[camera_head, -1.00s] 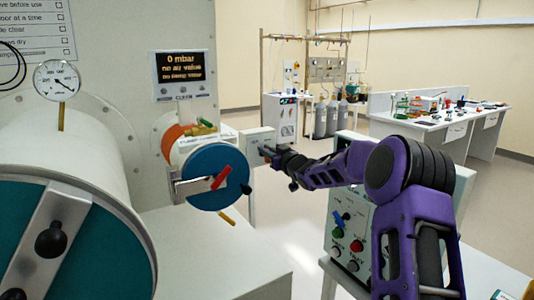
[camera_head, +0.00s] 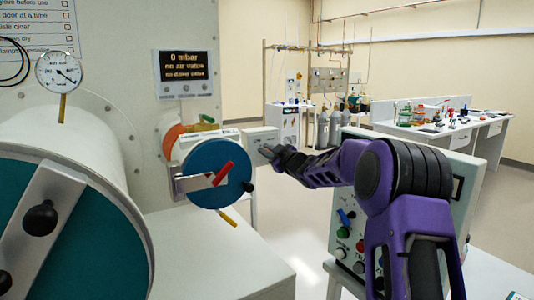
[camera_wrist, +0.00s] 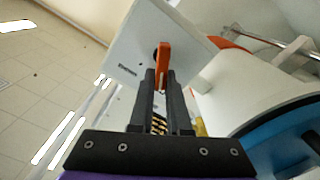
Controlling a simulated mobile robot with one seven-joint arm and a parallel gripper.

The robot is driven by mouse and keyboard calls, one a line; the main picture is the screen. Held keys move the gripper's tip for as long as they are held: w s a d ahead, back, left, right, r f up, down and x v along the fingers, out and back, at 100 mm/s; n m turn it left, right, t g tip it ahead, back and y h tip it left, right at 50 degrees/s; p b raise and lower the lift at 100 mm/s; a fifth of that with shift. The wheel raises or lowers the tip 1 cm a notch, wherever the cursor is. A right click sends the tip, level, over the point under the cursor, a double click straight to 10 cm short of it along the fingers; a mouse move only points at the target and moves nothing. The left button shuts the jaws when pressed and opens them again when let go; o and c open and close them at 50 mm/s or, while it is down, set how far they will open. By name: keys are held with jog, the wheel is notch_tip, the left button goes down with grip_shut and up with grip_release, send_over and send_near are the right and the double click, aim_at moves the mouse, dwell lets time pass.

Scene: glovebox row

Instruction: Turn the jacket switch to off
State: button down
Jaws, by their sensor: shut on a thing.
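The switch shows in the wrist view as an orange lever (camera_wrist: 164,58) on a dark hub, on the face of a pale panel box (camera_wrist: 150,35). The box carries small dark lettering too small to read. My gripper (camera_wrist: 161,80) has its two dark fingers shut on the orange lever, one on each side. In the head view the pale box (camera_head: 262,137) stands just right of the small blue-doored chamber, and my gripper (camera_head: 268,152) reaches it from the right. My fingers hide the lever there.
The small chamber's blue door (camera_head: 216,175) with a red handle is close left of my gripper. A large teal-doored chamber (camera_head: 70,200) fills the left. A control panel with knobs (camera_head: 345,235) stands below my arm. Benches stand far behind.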

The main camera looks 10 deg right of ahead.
jog(key=c, duration=0.9)
grip_release()
jog(key=v, duration=1.7)
jog(key=shift+s+d+f+b, duration=0.1)
jog(key=shift+s+d+b, duration=0.05)
jog(key=shift+s+b, duration=0.15)
jog(key=shift+w, duration=0.1)
